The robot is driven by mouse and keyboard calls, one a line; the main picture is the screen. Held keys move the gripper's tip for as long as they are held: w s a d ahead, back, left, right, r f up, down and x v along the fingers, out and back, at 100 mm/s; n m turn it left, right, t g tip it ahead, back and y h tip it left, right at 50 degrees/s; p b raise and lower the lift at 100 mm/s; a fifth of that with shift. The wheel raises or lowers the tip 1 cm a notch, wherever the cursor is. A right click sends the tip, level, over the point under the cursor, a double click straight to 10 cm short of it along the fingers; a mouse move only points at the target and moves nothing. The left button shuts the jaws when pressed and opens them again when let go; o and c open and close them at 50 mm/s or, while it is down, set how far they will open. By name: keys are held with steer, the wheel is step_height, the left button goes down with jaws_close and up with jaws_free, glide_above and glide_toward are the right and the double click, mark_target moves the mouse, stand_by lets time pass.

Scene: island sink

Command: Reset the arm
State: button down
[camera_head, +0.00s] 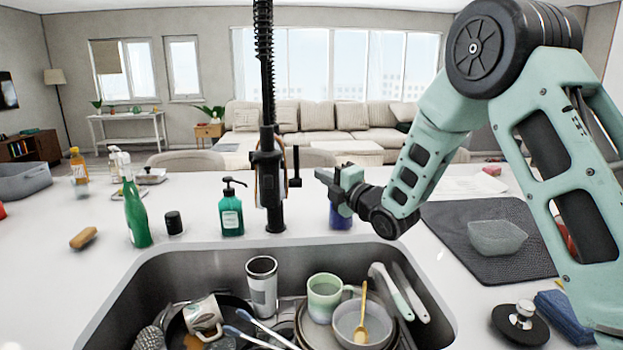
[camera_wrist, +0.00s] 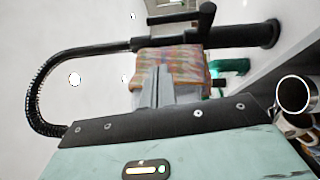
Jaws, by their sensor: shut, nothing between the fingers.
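My mint-green arm reaches in from the right in the head view, over the counter behind the sink. My gripper (camera_head: 323,176) points left, a little above the counter, close to the right of the black faucet (camera_head: 267,175). Its grey fingers also show in the wrist view (camera_wrist: 158,88), together and empty. I cannot tell whether the gripper touches the faucet. A dark blue item (camera_head: 341,218) stands below the gripper, partly hidden by it.
The sink (camera_head: 135,300) holds a steel tumbler (camera_head: 262,285), mugs, bowls and utensils. A green soap dispenser (camera_head: 231,213) and a green bottle (camera_head: 137,215) stand left of the faucet. A dark mat (camera_head: 450,215) with a clear container (camera_head: 497,238) lies at the right.

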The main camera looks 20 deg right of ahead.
steer(key=s+a+f+m+g+h, duration=0.2)
steer(key=s+a+f+m+g, duration=0.3)
steer(key=s, duration=0.5)
steer(key=s+a+f+m+g+h, duration=0.1)
steer(key=s+a+f+m+g, duration=0.1)
steer(key=s+a+m+g, duration=0.6)
steer(key=s+d+f+m+g+h, duration=0.1)
steer(key=s+g+h, duration=0.1)
steer(key=s, duration=1.1)
steer(key=s+d+f+m+g+h, duration=0.1)
steer(key=s+d+g+h, duration=0.1)
steer(key=s, duration=1.1)
steer(key=shift+s+f+m+g, duration=0.2)
steer(key=shift+s+m+g, duration=0.1)
steer(key=shift+m+g, duration=0.1)
